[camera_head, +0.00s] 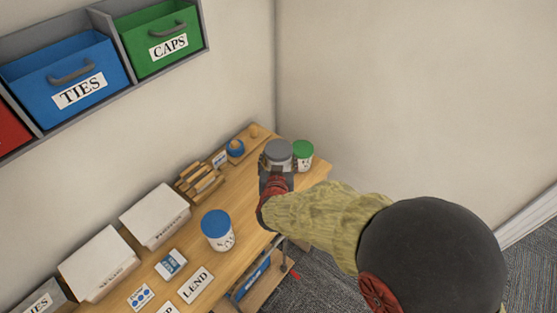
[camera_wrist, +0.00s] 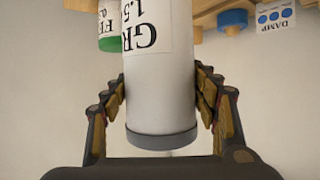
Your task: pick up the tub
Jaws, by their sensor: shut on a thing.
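A white tub with a grey lid (camera_head: 278,152) is at the far right end of the wooden bench. In the wrist view this tub (camera_wrist: 160,75) fills the middle, its black lettering upside down and its grey lid lowest. My gripper (camera_head: 275,172) is shut on it, with one finger on each side in the wrist view (camera_wrist: 161,98). I cannot tell whether its base touches the bench. A white tub with a green lid (camera_head: 303,156) stands just right of it. A white tub with a blue lid (camera_head: 218,230) stands nearer on the bench.
White boxes (camera_head: 156,215), a wooden rack (camera_head: 199,182) and a LEND card (camera_head: 196,285) are on the bench (camera_head: 255,213). A blue TIES bin (camera_head: 66,75) and a green CAPS bin (camera_head: 160,38) sit on a wall shelf. Walls stand behind the bench.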

